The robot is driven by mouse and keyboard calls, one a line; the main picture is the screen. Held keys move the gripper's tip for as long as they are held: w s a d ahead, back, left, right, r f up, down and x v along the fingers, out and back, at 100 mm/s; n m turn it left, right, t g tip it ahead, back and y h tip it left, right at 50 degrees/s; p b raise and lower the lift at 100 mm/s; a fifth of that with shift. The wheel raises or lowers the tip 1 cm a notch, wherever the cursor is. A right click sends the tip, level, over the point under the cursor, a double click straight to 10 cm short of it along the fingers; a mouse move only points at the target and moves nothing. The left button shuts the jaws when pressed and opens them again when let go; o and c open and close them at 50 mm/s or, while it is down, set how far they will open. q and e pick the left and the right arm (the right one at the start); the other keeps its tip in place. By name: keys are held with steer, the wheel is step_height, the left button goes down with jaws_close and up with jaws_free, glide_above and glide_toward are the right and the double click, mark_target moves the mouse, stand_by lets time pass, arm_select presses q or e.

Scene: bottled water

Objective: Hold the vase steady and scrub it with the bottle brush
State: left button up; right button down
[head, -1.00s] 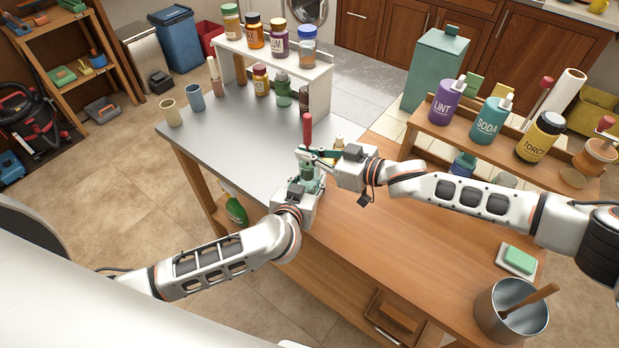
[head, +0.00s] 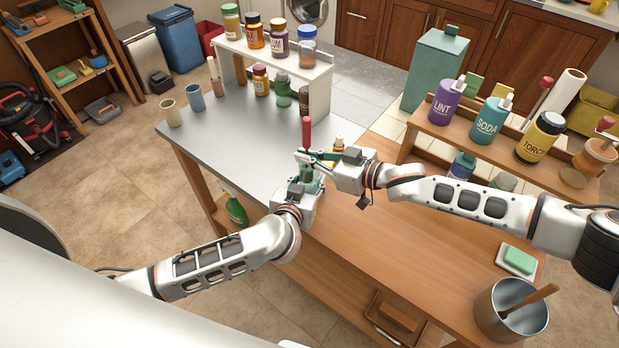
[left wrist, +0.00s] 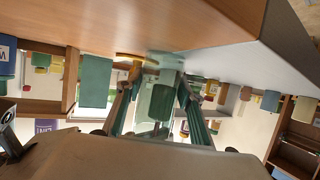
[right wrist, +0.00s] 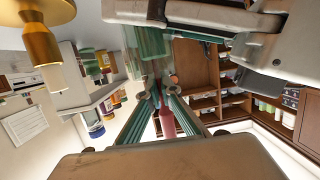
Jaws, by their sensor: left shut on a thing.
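The vase (head: 308,187) is pale green, see-through glass, upright on the table near the metal top's front edge. In the left wrist view the vase (left wrist: 163,85) stands between the fingers of my left gripper (left wrist: 157,92), which is shut on it. The bottle brush (head: 306,131) has a red handle pointing up above the vase. My right gripper (head: 306,158) is shut on the brush just below the handle. In the right wrist view the brush handle (right wrist: 167,122) shows between the fingers. A darker green shape inside the vase looks like the brush head; the fingers partly hide it.
A small white shelf (head: 270,60) with several jars stands behind on the metal top. Two cups (head: 172,112) are at its left. A wooden rack (head: 448,131) holds labelled bottles at right. A metal pot (head: 490,320) and a green sponge (head: 518,259) sit at front right.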

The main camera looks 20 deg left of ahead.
mark_target(306, 118)
steer(key=shift+d, duration=0.15)
stand_by(0.3)
steer(key=shift+r, duration=5.55)
steer(key=shift+r, duration=2.05)
arm_select(q)
steer(key=o, duration=1.1)
steer(key=shift+s, duration=0.1)
